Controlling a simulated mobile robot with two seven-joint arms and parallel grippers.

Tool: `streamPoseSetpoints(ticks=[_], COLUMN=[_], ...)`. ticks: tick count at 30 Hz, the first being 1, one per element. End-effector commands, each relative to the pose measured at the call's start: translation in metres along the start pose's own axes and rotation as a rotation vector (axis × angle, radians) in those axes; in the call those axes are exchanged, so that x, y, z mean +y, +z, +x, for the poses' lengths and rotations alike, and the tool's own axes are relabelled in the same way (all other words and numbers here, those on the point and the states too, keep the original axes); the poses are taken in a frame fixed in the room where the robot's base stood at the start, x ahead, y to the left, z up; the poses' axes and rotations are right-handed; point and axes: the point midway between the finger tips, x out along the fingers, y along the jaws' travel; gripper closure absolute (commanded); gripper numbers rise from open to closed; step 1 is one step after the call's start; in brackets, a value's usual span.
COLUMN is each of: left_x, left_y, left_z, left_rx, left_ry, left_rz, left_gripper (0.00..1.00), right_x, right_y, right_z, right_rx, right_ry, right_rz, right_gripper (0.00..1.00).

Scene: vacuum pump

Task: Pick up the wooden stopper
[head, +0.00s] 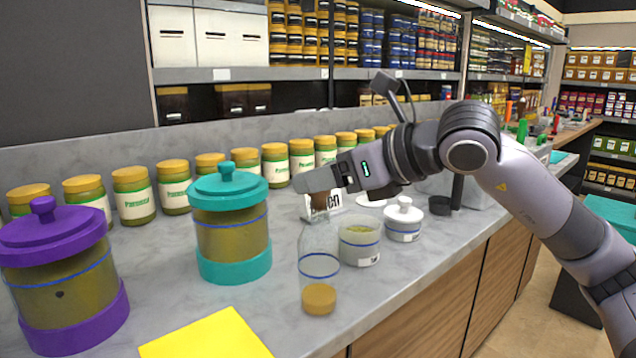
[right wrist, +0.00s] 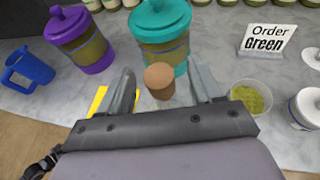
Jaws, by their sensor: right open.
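The wooden stopper (head: 319,201) is a brown plug at the top of a clear glass bottle (head: 318,268), which has a blue ring and an amber layer at its bottom. In the right wrist view the stopper (right wrist: 158,76) shows from above, between the two fingers and apart from both. My right gripper (head: 320,180) is open, just over the bottle's neck, and hides the stopper's upper part in the head view. Its spread fingers also show in the right wrist view (right wrist: 165,88). My left gripper is not in view.
A teal-lidded jar (head: 232,235) and a purple-lidded jar (head: 62,285) stand left. An open container of green bits (head: 360,243) and a white-lidded jar (head: 403,220) stand close right. An order sign (right wrist: 268,40) and several green jars (head: 133,195) line the back. A yellow sheet (head: 208,338) lies in front.

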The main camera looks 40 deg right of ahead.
Motion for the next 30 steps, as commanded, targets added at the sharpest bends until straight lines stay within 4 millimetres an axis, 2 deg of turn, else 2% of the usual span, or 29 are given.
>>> streamPoseSetpoints(ticks=[6,15,17,18,20,21,30], left_x=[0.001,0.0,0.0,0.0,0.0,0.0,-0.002], left_y=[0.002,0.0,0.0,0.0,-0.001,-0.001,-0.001], left_z=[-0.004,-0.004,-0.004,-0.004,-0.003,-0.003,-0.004], left_rx=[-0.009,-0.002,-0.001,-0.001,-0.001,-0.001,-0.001], left_ry=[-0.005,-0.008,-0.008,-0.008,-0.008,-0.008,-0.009], left_rz=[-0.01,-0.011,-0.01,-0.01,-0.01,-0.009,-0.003], left_gripper=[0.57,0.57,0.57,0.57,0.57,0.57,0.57], right_x=[0.002,0.002,0.002,0.002,0.002,0.002,0.002], right_y=[0.0,-0.001,-0.001,-0.001,-0.001,-0.001,-0.001], right_z=[0.028,0.033,0.033,0.033,0.033,0.033,0.033], right_rx=[0.0,0.0,0.0,0.0,0.0,0.0,0.0], right_ry=[0.003,0.002,0.002,0.002,0.002,0.002,0.002], right_rz=[0.002,0.001,0.001,0.001,0.001,0.001,0.001], right_gripper=[0.35,0.35,0.52,0.65,0.84,0.9,0.9])
